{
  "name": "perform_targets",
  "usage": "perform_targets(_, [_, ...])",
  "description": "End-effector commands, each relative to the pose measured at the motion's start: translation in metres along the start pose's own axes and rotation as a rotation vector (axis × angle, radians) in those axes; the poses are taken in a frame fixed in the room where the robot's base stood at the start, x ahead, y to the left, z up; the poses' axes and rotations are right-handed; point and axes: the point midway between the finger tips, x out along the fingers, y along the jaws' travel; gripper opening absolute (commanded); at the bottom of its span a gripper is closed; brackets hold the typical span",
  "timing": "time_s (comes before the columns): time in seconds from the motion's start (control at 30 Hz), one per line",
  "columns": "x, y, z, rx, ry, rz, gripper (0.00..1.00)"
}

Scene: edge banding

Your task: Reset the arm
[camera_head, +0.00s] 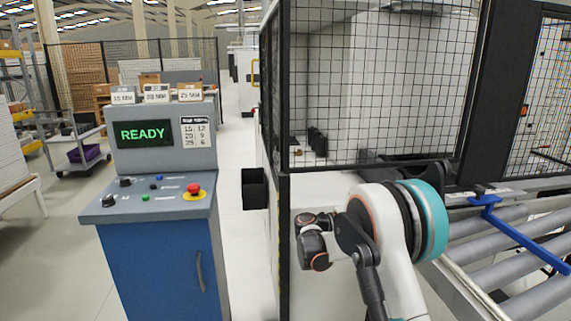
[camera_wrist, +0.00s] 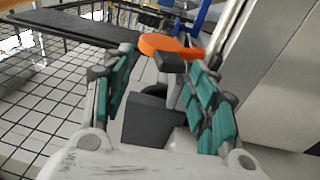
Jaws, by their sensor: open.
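My gripper (camera_wrist: 168,66) is open in the wrist view. Its two teal-padded fingers stand apart, and I see nothing gripped between them. Behind them are dark grey and orange parts, whose identity I cannot tell. In the head view my arm (camera_head: 400,230) is folded at the lower middle right, in front of the fenced machine. Its white link, teal ring and dark joints show there, but I cannot make out the fingers.
A control console (camera_head: 155,240) with a green READY screen (camera_head: 143,134) and a red button (camera_head: 194,188) stands left. A black bin (camera_head: 254,188) hangs by the mesh fence (camera_head: 375,85). A roller conveyor (camera_head: 510,250) lies right of my arm. Floor between console and fence is clear.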

Motion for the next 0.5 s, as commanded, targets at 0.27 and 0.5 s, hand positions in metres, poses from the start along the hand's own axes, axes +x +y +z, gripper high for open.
perform_targets(0.27, [0.018, 0.037, 0.046, 0.025, 0.069, -0.262, 0.53])
perform_targets(0.5, [0.013, 0.054, 0.098, 0.073, 0.127, -0.487, 0.53])
